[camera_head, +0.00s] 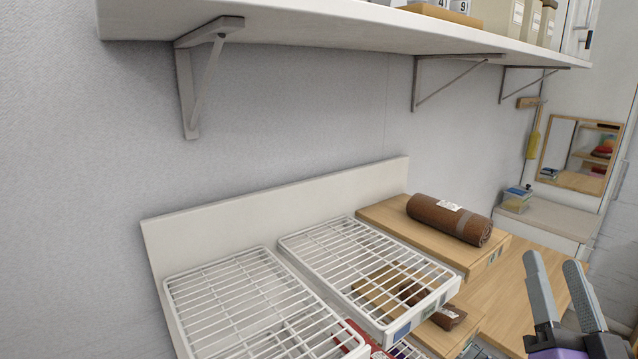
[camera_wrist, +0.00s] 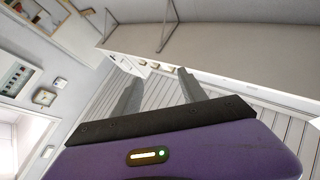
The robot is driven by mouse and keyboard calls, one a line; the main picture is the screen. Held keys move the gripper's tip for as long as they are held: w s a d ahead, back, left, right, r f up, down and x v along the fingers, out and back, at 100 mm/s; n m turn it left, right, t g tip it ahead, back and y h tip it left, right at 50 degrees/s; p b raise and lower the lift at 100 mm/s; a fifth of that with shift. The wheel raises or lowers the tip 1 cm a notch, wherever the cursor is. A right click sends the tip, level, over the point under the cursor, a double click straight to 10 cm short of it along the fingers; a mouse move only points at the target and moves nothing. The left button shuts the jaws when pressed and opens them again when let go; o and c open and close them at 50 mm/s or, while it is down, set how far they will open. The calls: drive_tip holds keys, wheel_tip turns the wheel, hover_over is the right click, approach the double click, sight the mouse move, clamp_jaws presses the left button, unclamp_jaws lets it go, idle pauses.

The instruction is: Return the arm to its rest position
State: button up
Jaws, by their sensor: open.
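My gripper (camera_head: 556,268) shows at the lower right of the head view, with its two grey fingers pointing up and apart. It is open, with nothing between the fingers. In the wrist view, the gripper (camera_wrist: 156,82) has its purple body at the bottom and its fingers spread. The rest of my arm is below the head view's edge. In the head view the gripper appears in front of a wooden surface (camera_head: 505,295), to the right of the wire racks.
Two white wire racks (camera_head: 225,280) stand at the lower middle. A rolled brown towel (camera_head: 425,208) lies on a wooden board (camera_head: 380,212) behind them. A bracketed white shelf (camera_head: 300,28) runs above. A mirror (camera_head: 578,155) is at the far right. Air around the fingers looks clear.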

drive_tip(key=s+a+f+n+g+y, duration=0.1)
drive_tip(key=s+a+f, duration=0.3)
drive_tip(key=s+f, duration=0.5)
drive_tip(key=s+a+f+n+g+y+b, duration=0.1)
drive_tip(key=s+a+f+g, duration=0.3)
drive_tip(key=s+f, duration=0.5)
drive_tip(key=s+a+f+n+g+y, duration=0.3)
drive_tip(key=s+f, duration=0.6)
drive_tip(key=s, duration=0.7)
drive_tip(key=shift+a+f+n+b, duration=0.3)
drive_tip(key=shift+a, duration=0.25)
